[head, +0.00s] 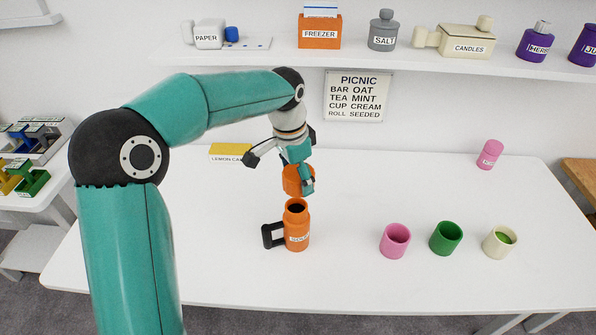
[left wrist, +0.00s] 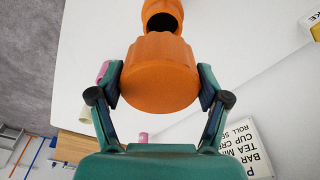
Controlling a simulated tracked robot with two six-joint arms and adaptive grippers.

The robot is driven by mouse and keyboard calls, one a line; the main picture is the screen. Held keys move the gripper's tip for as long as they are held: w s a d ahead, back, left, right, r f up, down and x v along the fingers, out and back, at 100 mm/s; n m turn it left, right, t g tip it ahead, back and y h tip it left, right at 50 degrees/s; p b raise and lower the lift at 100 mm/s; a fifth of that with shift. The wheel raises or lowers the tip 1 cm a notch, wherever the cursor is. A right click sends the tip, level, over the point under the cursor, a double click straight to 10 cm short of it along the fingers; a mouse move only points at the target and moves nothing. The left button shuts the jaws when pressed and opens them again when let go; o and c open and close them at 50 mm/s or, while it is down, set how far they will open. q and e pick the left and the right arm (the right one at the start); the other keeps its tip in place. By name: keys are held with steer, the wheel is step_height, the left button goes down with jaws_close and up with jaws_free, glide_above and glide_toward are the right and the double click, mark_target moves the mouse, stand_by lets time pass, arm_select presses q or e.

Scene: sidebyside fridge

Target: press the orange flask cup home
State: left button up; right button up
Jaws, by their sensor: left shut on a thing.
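The orange flask (head: 296,232) stands upright on the white table, with a black handle on its left and a dark open mouth on top. My left gripper (head: 299,183) is shut on the orange flask cup (head: 291,180) and holds it just above and behind the flask's mouth. In the left wrist view the cup (left wrist: 160,75) sits between the two fingers. The flask (left wrist: 163,15) shows beyond the cup there, its dark mouth visible and apart from the cup. My right gripper is not in view.
Pink (head: 395,240), green (head: 446,238) and cream (head: 499,242) cups stand to the right. A pink bottle (head: 490,154) is at the back right, a yellow labelled box (head: 230,152) at the back left. A loaded shelf (head: 400,52) runs above. The front table is clear.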

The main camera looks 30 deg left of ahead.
mark_target(295, 206)
arm_select(q)
steer(key=shift+a, duration=0.25)
steer(key=shift+s+f+b, duration=0.1)
steer(key=shift+f+b, duration=2.05)
steer(key=shift+f, duration=0.85)
steer(key=shift+f, duration=0.95)
steer(key=shift+f, duration=1.65)
stand_by(0.5)
steer(key=o, duration=0.9)
steer(key=shift+o, duration=0.2)
steer(key=r, duration=0.4)
steer(key=s+r, duration=0.1)
steer(key=r, duration=0.7)
steer(key=shift+s+a, duration=0.15)
steer(key=shift+a, duration=0.2)
